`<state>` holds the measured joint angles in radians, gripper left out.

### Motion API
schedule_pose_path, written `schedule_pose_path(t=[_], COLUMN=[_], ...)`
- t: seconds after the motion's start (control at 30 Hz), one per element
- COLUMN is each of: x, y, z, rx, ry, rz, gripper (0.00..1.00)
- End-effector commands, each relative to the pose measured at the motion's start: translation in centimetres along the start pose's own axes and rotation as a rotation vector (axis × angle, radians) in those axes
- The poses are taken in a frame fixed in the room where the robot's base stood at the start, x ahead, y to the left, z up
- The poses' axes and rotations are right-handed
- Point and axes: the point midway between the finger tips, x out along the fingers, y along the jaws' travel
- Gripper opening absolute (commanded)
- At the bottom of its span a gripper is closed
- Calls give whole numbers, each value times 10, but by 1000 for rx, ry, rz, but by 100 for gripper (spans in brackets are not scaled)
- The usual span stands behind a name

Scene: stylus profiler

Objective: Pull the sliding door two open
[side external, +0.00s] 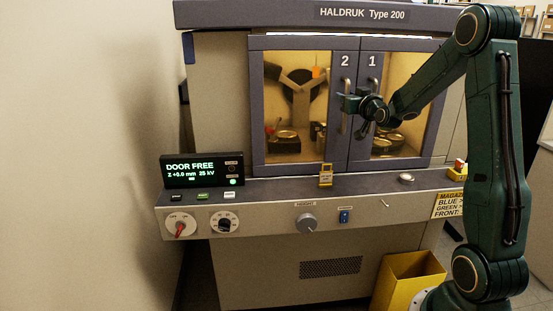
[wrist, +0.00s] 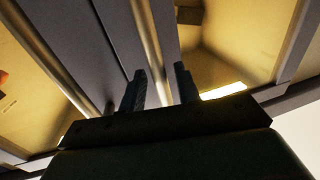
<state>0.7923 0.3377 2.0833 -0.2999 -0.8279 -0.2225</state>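Sliding door two (side external: 337,145) is the left of two grey-framed doors on the cabinet, marked 2, with a yellowish window. It stands shut against door one (side external: 360,150). Its vertical metal handle (side external: 345,123) is near its right edge. My gripper (side external: 350,103) is at this handle, reaching in from the right. In the wrist view my gripper's two dark fingers (wrist: 160,88) stand apart with a metal bar (wrist: 150,45) running between them. A gap shows on the bar's right, so it does not look clamped. Door one's handle (side external: 373,86) is partly hidden by my gripper.
The display (side external: 202,169) reads DOOR FREE. A ledge with knobs and buttons runs below the doors, with a small yellow-framed tag (side external: 326,175) on it. A yellow bin (side external: 408,280) stands on the floor at right. The cabinet front left of door two is clear.

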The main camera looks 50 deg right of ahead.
Motion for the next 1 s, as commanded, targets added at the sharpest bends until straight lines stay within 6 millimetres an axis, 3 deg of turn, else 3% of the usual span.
schedule_pose_path(t=[0.4, 0.6, 1.0], x=[6, 5, 6], y=[0, 0, -6], z=[0, 0, 0], rx=[1, 0, -1], ry=[0, 0, 0], rz=[0, 0, -2], gripper=[32, 0, 0])
